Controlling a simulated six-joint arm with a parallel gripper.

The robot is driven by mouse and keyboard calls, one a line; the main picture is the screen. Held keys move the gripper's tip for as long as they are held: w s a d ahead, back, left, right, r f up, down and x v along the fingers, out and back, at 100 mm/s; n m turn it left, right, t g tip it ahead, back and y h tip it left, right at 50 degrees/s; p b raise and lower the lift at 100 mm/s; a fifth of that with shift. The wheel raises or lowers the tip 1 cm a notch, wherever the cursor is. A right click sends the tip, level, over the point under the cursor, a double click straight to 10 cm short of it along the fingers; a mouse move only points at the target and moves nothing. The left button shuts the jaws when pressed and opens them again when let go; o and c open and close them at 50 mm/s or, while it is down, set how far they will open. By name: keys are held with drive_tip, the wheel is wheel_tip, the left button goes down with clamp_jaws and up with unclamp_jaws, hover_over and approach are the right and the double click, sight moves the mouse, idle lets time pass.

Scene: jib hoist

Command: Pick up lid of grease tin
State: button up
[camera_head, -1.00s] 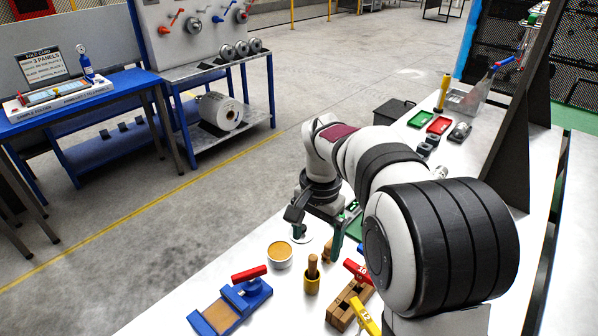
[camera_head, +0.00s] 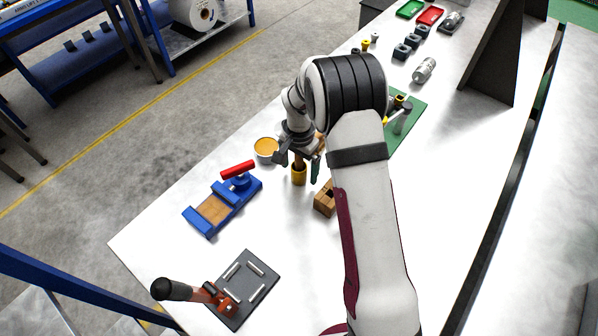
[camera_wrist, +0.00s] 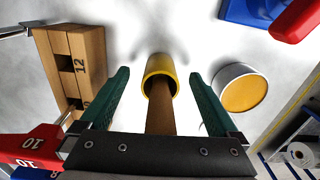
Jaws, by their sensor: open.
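The grease tin (camera_head: 266,149) stands open, a white round tin with orange-tan grease inside. It also shows in the wrist view (camera_wrist: 240,88), right of my fingers. I cannot make out its lid in the current views; my arm may hide it. A yellow cup (camera_head: 299,178) with a brown wooden handle in it stands near the tin. In the wrist view the cup (camera_wrist: 160,66) and handle (camera_wrist: 161,110) show between my two green fingers. My gripper (camera_wrist: 158,76) is open, pointing down at the cup; whether it touches the handle I cannot tell.
A wooden block marked 12 (camera_wrist: 88,55) stands close to my left finger in the wrist view. A blue vice (camera_head: 212,208) with red handle lies left of the cup. White table is free between.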

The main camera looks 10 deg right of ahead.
drive_tip(key=c, duration=1.5)
